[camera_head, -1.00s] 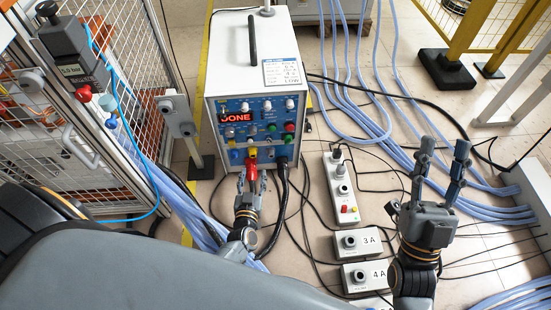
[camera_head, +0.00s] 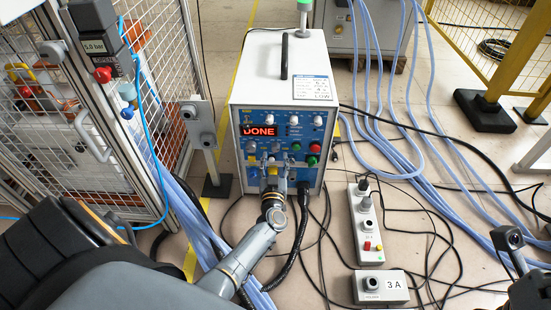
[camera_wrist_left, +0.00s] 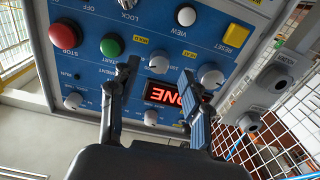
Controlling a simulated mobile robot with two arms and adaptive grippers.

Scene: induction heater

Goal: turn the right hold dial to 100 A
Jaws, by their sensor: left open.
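The heater (camera_head: 304,75) is a white box with a blue front panel. Its red display (camera_head: 258,131) reads DONE and shows upside down in the wrist view (camera_wrist_left: 165,92). Several pale dials sit on the panel; their small labels and settings are unreadable, so I cannot tell which is the right hold dial. My left gripper (camera_head: 272,176) is open before the lower panel. In the wrist view its fingers (camera_wrist_left: 158,72) stand apart, with a white dial (camera_wrist_left: 162,55) seen between their tips; contact is unclear. My right gripper (camera_head: 520,243) is only partly visible at the right edge.
Red STOP (camera_wrist_left: 65,35) and green START (camera_wrist_left: 112,45) buttons sit beside the dials. A mesh cage (camera_head: 110,110) stands left of the heater. A grey switch strip (camera_head: 366,220) and a 3 A box (camera_head: 383,287) lie on the floor right. Blue hoses and black cables cross the floor.

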